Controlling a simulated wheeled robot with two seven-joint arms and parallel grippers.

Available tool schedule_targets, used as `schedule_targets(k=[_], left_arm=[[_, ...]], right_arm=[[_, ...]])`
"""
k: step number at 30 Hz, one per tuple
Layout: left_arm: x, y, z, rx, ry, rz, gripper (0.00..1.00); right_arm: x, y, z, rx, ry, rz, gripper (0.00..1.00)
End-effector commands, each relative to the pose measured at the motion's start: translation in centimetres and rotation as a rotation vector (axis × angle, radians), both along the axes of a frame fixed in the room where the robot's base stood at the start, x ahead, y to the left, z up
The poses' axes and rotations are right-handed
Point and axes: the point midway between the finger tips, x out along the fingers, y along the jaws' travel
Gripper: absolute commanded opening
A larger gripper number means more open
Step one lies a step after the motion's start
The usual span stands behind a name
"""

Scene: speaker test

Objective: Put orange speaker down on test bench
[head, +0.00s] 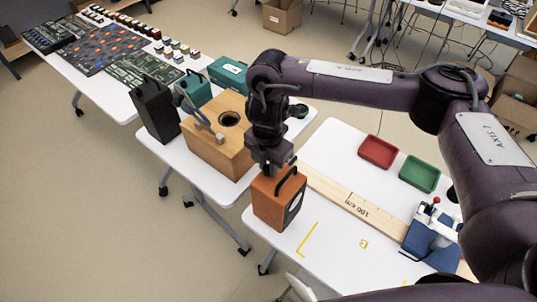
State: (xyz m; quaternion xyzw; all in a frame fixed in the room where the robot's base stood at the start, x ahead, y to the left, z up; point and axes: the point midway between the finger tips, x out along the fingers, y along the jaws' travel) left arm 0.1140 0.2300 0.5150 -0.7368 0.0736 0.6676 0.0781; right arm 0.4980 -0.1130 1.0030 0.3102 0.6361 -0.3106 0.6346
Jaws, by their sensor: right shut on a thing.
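The orange speaker (275,200) is a small box with a dark handle on top and a dark front at its right side. It is upright at the left end of the white test bench (337,247). My right gripper (273,167) is above it, shut on it at the top. I cannot tell whether the speaker's bottom touches the bench. The fingertips are partly hidden by the wrist. My left gripper is not in view.
A wooden ruler board (345,197) lies along the bench, with a red tray (378,152) and a green tray (419,173) behind it. A blue item (428,243) is at right. A wooden box (212,145) and a black case (155,110) stand on the neighbouring table.

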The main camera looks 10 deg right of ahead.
Motion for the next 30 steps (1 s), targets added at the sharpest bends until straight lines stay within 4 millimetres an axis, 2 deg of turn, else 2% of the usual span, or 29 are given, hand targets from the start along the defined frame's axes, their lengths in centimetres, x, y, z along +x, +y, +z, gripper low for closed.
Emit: schedule_targets(k=[10,23,24,28,30], left_arm=[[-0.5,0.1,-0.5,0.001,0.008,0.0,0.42],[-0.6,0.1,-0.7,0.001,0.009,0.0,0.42],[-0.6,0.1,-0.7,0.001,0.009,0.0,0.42],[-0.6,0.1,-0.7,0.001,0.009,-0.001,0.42],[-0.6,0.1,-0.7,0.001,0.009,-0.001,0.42]], right_arm=[[0.0,0.0,-3.5,0.001,0.0,-0.002,0.0],[0.1,0.0,-4.0,0.001,-0.002,0.0,0.0],[0.0,0.0,-4.1,-0.001,0.001,0.0,0.25],[0.0,0.0,-4.1,-0.001,0.001,0.0,0.42],[0.0,0.0,-4.1,-0.001,0.001,0.0,0.43]])
